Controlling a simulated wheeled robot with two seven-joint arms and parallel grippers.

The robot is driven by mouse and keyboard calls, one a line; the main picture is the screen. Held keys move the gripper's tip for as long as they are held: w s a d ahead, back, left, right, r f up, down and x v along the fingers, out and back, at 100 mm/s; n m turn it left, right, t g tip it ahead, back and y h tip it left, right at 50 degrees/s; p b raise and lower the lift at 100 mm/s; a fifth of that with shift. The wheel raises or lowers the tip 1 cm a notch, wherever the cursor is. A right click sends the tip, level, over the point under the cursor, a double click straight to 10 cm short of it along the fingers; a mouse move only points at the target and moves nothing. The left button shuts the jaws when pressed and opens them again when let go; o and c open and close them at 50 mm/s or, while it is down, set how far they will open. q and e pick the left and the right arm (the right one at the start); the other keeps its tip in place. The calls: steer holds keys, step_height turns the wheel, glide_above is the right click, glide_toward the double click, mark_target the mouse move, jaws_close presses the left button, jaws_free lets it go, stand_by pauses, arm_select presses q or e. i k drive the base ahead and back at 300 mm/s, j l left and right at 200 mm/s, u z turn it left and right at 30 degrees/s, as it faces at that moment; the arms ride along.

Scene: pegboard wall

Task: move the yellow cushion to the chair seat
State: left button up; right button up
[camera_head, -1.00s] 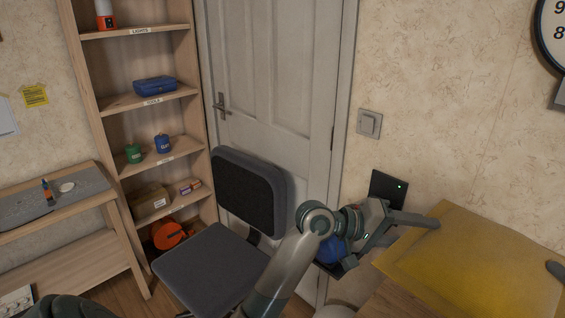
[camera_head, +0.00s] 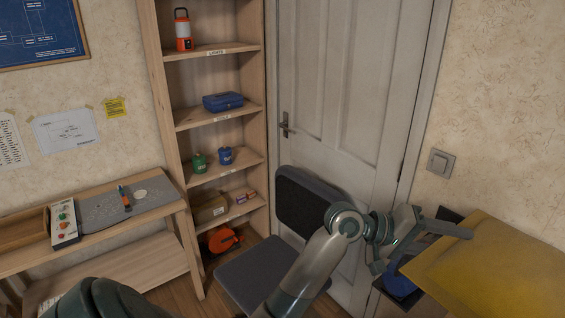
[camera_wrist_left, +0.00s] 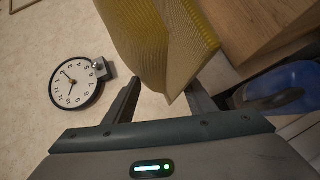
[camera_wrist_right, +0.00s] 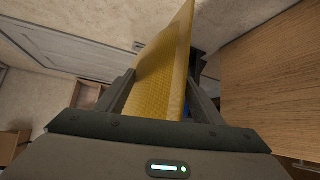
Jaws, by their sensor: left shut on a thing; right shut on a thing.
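The yellow cushion (camera_head: 500,272) is at the right edge of the head view, cut off by the frame. My left gripper (camera_head: 450,232) is shut on its left corner; the left wrist view shows the cushion (camera_wrist_left: 150,40) between the fingers (camera_wrist_left: 163,97). My right gripper is outside the head view, but the right wrist view shows its fingers (camera_wrist_right: 162,92) shut on the cushion (camera_wrist_right: 165,65). The dark grey chair has its backrest (camera_head: 303,205) against the door side and its seat (camera_head: 262,270) left of my left forearm, which hides part of it.
A wooden shelf unit (camera_head: 157,120) stands behind and left of the chair. A workbench (camera_head: 165,208) is at the left. A door (camera_head: 350,90) is behind the chair. A blue object (camera_head: 398,285) sits below my left gripper. Wooden furniture (camera_wrist_right: 270,80) is close to the right gripper.

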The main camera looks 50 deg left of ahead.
mark_target(271, 274)
steer(key=k+j, duration=0.1)
steer(key=j, duration=0.3)
steer(key=k+j, duration=0.1)
steer(key=j, duration=0.35)
steer(key=k+j+u, duration=0.1)
steer(key=j, duration=0.9)
steer(key=i+j+u, duration=0.1)
steer(key=j, duration=0.5)
steer(key=i+j, duration=0.15)
steer(key=j, duration=0.15)
steer(key=i+j, duration=0.2)
steer(key=j, duration=0.15)
steer(key=i+j+u, duration=0.1)
steer(key=j, duration=0.2)
steer(key=i, duration=0.05)
